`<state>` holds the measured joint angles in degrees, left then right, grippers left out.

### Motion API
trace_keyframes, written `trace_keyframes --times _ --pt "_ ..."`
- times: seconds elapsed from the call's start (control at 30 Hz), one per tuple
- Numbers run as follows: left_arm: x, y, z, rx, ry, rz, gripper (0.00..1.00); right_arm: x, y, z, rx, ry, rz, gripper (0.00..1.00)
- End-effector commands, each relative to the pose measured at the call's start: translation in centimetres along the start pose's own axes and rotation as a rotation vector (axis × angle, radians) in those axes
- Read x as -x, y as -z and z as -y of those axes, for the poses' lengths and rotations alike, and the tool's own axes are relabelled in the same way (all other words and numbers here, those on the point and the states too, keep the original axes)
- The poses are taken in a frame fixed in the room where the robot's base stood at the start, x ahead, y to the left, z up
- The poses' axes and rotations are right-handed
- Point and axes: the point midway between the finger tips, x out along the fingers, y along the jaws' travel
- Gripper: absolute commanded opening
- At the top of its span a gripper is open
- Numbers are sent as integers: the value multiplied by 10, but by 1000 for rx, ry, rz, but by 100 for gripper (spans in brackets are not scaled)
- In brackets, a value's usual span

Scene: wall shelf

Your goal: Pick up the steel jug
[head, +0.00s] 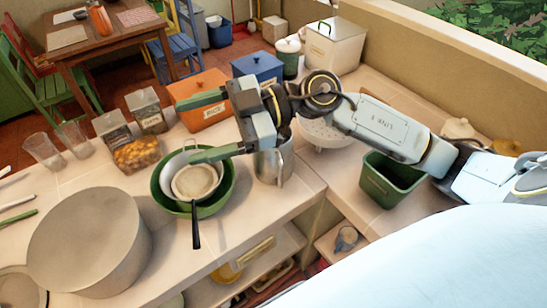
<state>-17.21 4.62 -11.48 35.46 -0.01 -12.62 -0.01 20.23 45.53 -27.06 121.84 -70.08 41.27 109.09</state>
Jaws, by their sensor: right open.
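The steel jug (272,169) stands on the counter just right of the green bowl, near the counter's front edge. Its upper part is partly hidden behind my right gripper and wrist. My right gripper (194,129) is open, with its fingers spread and pointing left, and nothing shows between them. The fingers reach to the left of the jug, over the area of the bowl and the orange box. My left gripper is not in view.
A green bowl (226,193) holds a sieve (197,181) whose black handle hangs over its front. A large grey round pot (88,240), glasses (43,152) and jars (148,112) stand left. An orange box (212,114) is behind; a green bin (391,180) stands right.

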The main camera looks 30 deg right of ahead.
Motion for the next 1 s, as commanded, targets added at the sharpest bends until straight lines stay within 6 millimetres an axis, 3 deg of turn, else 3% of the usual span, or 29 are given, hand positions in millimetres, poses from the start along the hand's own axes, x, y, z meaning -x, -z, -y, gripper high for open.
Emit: trace_keyframes --times 0.1,0.23,0.4,0.5,0.63,1.0 --pt "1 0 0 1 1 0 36 30 -38 4 -55 167 319 76" --pt "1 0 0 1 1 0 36 82 -75 -3 -167 219 685 76" --pt "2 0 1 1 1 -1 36 149 -96 -18 -303 160 1039 76" --pt "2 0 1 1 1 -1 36 172 -99 -23 -352 120 1148 76" --pt "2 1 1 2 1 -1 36 180 -108 -22 -381 102 1201 76" --pt "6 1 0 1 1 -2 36 156 -165 -4 -381 102 1199 76"
